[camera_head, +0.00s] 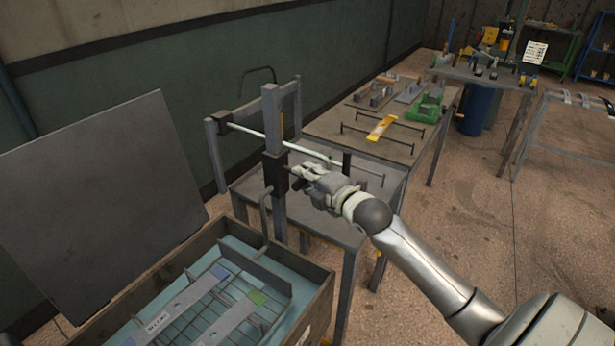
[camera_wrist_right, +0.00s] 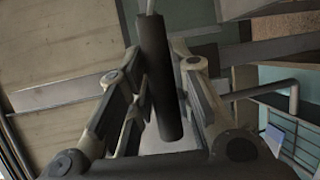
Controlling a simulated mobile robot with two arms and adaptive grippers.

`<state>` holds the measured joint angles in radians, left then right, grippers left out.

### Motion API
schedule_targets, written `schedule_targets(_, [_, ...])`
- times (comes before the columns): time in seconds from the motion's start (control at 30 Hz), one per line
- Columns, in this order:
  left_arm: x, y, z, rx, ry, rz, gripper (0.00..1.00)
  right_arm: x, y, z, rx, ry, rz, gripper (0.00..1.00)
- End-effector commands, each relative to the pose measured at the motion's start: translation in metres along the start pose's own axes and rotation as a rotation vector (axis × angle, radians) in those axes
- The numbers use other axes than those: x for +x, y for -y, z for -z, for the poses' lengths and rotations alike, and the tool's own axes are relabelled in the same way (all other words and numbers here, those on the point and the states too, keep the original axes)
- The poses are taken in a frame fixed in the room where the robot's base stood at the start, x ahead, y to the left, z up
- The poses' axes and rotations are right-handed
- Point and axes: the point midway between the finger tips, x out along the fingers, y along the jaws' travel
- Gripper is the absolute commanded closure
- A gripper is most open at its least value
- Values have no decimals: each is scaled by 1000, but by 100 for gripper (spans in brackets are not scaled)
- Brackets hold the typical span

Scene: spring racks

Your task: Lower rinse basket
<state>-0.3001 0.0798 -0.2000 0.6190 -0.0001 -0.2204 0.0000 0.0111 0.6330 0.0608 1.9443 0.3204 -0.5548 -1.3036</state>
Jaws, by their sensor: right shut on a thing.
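My right gripper (camera_head: 300,172) is beside the upright post of the lift frame (camera_head: 272,108). In the right wrist view its fingers (camera_wrist_right: 165,95) are closed on a dark cylindrical handle (camera_wrist_right: 156,70) with a thin light rod at its top. In the head view a pale lever rod (camera_head: 247,131) runs from the frame's left post, past the upright, toward my gripper. A dark block (camera_head: 274,172) sits on the upright, with a bent grey rod (camera_head: 264,215) below it. The wire rinse basket (camera_head: 205,313) lies inside the open tank (camera_head: 318,300), over blue. My left gripper is out of view.
A large dark panel (camera_head: 95,190) stands upright behind the tank. The frame stands by a grey metal table (camera_head: 325,217). Beyond it, a workbench (camera_head: 335,125) holds racks, a yellow piece (camera_head: 381,128) and a green fixture (camera_head: 426,108). Floor (camera_head: 480,215) is clear at right.

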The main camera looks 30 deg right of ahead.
Motion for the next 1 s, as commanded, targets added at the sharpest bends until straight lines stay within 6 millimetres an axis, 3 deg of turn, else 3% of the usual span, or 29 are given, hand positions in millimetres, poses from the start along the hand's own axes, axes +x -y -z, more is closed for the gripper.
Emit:
schedule_targets(0.23, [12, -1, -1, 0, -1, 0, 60, 3, 23, 2, -6, 0, 13, 100])
schedule_targets(0.7, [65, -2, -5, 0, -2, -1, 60, 20, 120, 8, -8, 1, 14, 100])
schedule_targets(1.0, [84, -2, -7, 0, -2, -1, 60, 27, 156, 11, -9, 2, 11, 100])
